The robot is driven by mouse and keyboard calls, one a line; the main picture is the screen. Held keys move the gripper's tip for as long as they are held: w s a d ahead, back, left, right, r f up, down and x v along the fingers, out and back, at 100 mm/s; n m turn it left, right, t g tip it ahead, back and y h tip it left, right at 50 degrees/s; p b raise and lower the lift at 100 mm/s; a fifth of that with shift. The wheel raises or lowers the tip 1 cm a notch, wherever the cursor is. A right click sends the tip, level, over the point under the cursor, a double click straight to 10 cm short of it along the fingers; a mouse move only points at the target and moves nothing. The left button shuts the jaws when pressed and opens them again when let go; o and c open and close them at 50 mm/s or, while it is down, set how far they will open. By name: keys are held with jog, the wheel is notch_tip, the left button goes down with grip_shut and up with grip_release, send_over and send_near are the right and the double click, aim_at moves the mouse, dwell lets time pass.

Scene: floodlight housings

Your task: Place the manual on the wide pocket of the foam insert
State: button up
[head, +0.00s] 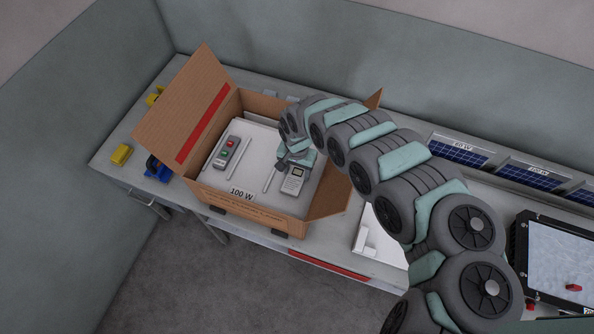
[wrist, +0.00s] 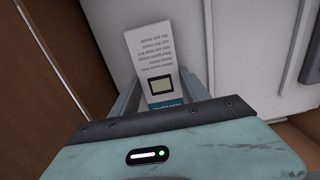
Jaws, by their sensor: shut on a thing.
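The manual (head: 292,182) is a small white booklet with printed lines, a dark square picture and a teal strip. My gripper (head: 284,163) is shut on it inside the open cardboard box, over the right part of the white foam insert (head: 252,142). The wrist view shows the manual (wrist: 158,60) between my two fingers, with the foam insert (wrist: 225,60) behind it. I cannot tell whether the manual touches the foam. A grey remote (head: 226,152) with red and green buttons lies in the left part of the insert. I cannot make out the wide pocket's edges.
The cardboard box (head: 232,206) stands on a grey bench with its flaps open, the left flap (head: 185,105) raised. Yellow (head: 121,154) and blue (head: 158,169) items lie left of it. Solar panels (head: 458,150) and a large floodlight housing (head: 524,262) are at the right.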

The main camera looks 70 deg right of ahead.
aim_at(297, 174)
jog(key=o, duration=1.3)
jog(key=shift+f, duration=0.1)
jog(key=shift+o, duration=0.2)
notch_tip(297, 174, up, 12)
jog(key=p, duration=0.4)
